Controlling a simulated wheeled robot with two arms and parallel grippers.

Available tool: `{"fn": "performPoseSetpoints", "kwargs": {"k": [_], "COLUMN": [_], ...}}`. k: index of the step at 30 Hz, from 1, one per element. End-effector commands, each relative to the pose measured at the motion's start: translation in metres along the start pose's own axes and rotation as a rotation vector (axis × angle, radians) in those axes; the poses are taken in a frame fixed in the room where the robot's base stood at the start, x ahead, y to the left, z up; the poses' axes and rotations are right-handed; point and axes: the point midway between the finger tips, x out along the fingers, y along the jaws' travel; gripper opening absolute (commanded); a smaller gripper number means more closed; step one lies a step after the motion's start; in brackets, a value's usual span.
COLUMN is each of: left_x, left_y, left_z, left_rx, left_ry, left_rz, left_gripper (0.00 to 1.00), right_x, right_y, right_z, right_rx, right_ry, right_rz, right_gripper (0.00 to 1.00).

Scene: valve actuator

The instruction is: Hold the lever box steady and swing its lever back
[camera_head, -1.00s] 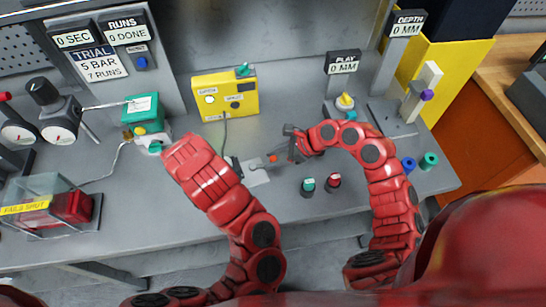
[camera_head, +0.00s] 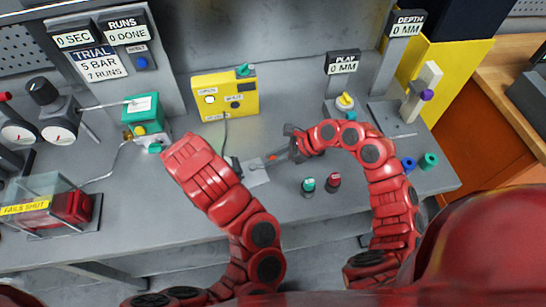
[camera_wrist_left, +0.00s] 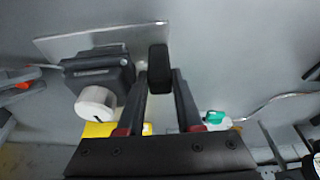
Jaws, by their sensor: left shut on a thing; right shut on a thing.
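The lever box (camera_wrist_left: 98,72) is a dark block with a white round knob, on a pale metal plate (camera_wrist_left: 60,42), in the left wrist view. In the head view the plate (camera_head: 258,178) shows beside my left forearm, which hides much of the box. My left gripper (camera_wrist_left: 160,74) is shut on a dark rounded grip (camera_wrist_left: 158,55) that stands on the plate beside the box. My right gripper (camera_head: 280,156) has its fingers at the lever's orange tip (camera_head: 272,157) and is shut on it. That orange tip also shows in the left wrist view (camera_wrist_left: 22,86).
A yellow box (camera_head: 225,95) with a cable stands behind the plate. Green and red knobs (camera_head: 333,180) stand to the right on the grey bench. A teal box (camera_head: 142,112) and gauges are at left.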

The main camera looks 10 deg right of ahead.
Motion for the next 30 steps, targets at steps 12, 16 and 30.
{"fn": "performPoseSetpoints", "kwargs": {"k": [12, 16, 30], "left_x": [0.004, 0.004, 0.0039], "left_y": [0.0007, 0.0007, 0.0003], "left_z": [0.0067, 0.0067, 0.0066], "left_rx": [0.003, 0.003, 0.002], "left_ry": [-0.019, -0.019, -0.019], "left_rz": [0.0, 0.0, 0.0], "left_gripper": [0.0, 0.0, 0.0], "right_x": [0.0008, 0.0008, -0.001], "right_y": [-0.0002, -0.0002, 0.0067], "right_z": [-0.0003, -0.0002, -0.0048], "right_rx": [-0.001, -0.001, 0.088], "right_ry": [-0.002, -0.002, 0.009], "right_rz": [-0.001, -0.001, -0.095], "right_gripper": [0.0, 0.0, 0.0]}}
